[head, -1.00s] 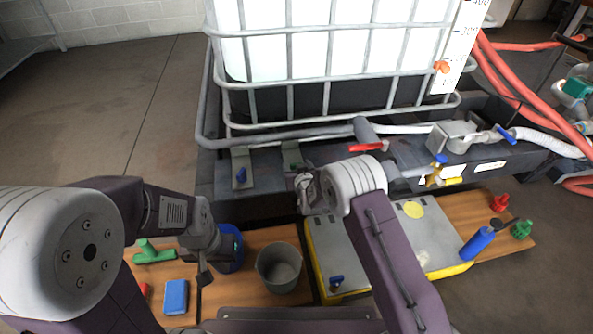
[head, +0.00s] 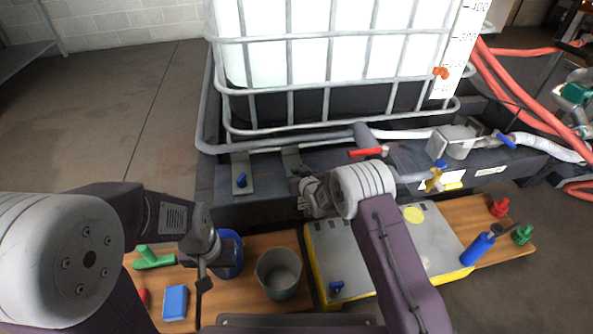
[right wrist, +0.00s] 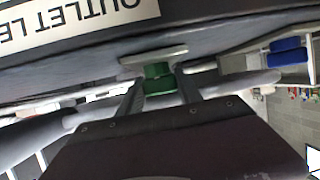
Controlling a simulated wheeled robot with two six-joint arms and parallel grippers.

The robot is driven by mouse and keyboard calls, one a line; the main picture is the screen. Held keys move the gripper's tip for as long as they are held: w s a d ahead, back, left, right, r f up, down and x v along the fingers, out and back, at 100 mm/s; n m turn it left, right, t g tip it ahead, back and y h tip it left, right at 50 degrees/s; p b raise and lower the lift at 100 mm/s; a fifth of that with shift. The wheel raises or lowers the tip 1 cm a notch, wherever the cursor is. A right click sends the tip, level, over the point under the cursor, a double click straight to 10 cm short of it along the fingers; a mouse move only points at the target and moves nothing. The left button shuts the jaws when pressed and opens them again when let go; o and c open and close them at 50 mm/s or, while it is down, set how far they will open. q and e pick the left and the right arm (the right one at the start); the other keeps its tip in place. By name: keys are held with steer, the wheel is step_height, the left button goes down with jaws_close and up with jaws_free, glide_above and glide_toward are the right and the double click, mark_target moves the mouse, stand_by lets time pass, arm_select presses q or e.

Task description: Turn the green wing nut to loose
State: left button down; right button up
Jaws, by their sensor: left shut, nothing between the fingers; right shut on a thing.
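The green wing nut (right wrist: 158,78) shows in the right wrist view, at the end of my right gripper (right wrist: 160,88), whose two fingers are shut on its sides. A pale grey plate lies just behind the nut. In the head view my right gripper (head: 303,178) reaches the dark rail under the tank, by a bracket (head: 291,158), and the nut is hidden there. My left gripper (head: 203,280) is shut and empty, low over the wooden board beside a blue round object (head: 230,252).
A blue wing nut (head: 241,180) sits on a bracket to the left. A red-handled valve (head: 366,152) and a brass valve (head: 434,180) are to the right. A grey bucket (head: 278,273), blue box (head: 175,301) and green fitting (head: 153,258) stand below.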

steer(key=n+y+p, duration=0.1)
steer(key=n+g+y+p, duration=0.1)
steer(key=n+y+p, duration=0.1)
steer(key=shift+d+r+g, duration=0.15)
steer(key=shift+r+g, duration=0.05)
steer(key=shift+g, duration=0.1)
steer(key=shift+f+n+g+y+p, duration=0.1)
steer(key=shift+n+g+y+p, duration=0.35)
steer(key=shift+n+y, duration=0.5)
steer(key=shift+f+n+g+y, duration=0.1)
steer(key=shift+n+g+y, duration=0.95)
steer(key=shift+n+g, duration=0.3)
steer(key=o, duration=1.4)
